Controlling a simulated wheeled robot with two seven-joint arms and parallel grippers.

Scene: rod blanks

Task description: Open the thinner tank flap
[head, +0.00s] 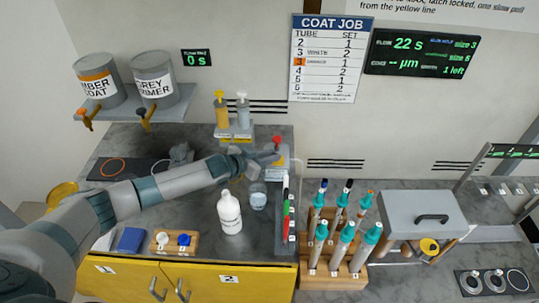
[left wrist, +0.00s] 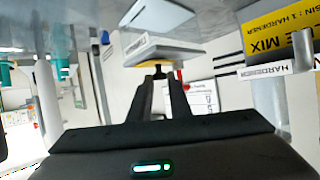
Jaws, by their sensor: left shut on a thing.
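The thinner tank appears to be the small grey box with a yellow front (head: 283,161) and a red knob (head: 277,140) at the back of the dark worktop. In the left wrist view the grey box (left wrist: 165,50) shows upside down beyond the fingers. My left gripper (head: 272,157) reaches it from the left. In the left wrist view its fingertips (left wrist: 160,77) are close together on a small dark part, apparently the flap's grip, at the box's yellow edge. The red knob (left wrist: 180,75) is beside them. The fingers hide the flap, and I cannot tell how far it stands open.
A white bottle (head: 230,213) and a clear cup (head: 258,197) stand below my left forearm. Pump bottles (head: 232,112) stand behind the wrist.

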